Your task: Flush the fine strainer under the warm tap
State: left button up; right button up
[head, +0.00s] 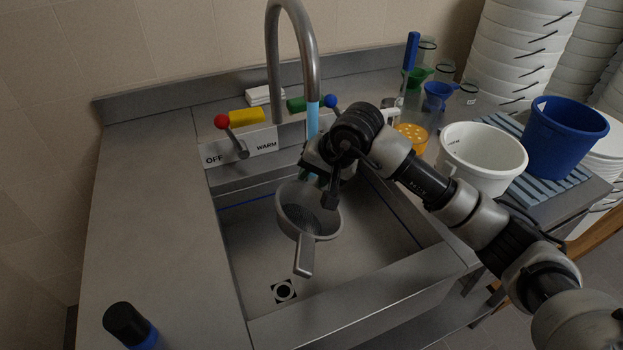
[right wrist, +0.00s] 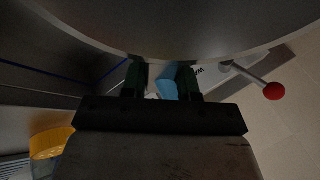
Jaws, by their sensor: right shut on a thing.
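The fine strainer (head: 282,215), a grey round bowl with a stub handle toward me, hangs over the sink basin (head: 250,265). My right gripper (head: 329,198) is shut on its right rim; the strainer also fills the top of the right wrist view (right wrist: 190,25). Under the curved tap (head: 309,50) a pale blue water stream (head: 313,120) runs down toward the strainer's far side. The gripper partly hides where it lands. The red-knobbed lever (head: 222,121) leans left above the plate (head: 213,158) marked OFF and WARM. My left gripper is not in view.
A blue-knobbed lever (head: 330,101) is right of the tap. A white tub (head: 480,160), a blue bucket (head: 565,138) and an orange perforated cup (head: 412,137) stand right. The left counter (head: 150,200) is mostly clear. The drain (head: 284,291) shows in the basin.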

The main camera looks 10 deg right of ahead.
aim_at(308, 180)
jog(key=shift+s+a+r+p, duration=0.2)
jog(key=shift+s+a+r, duration=0.1)
jog(key=shift+s+r, duration=0.55)
jog(key=shift+s+a+r+p, duration=0.25)
jog(key=shift+s+r, duration=0.35)
jog(key=shift+s, duration=0.3)
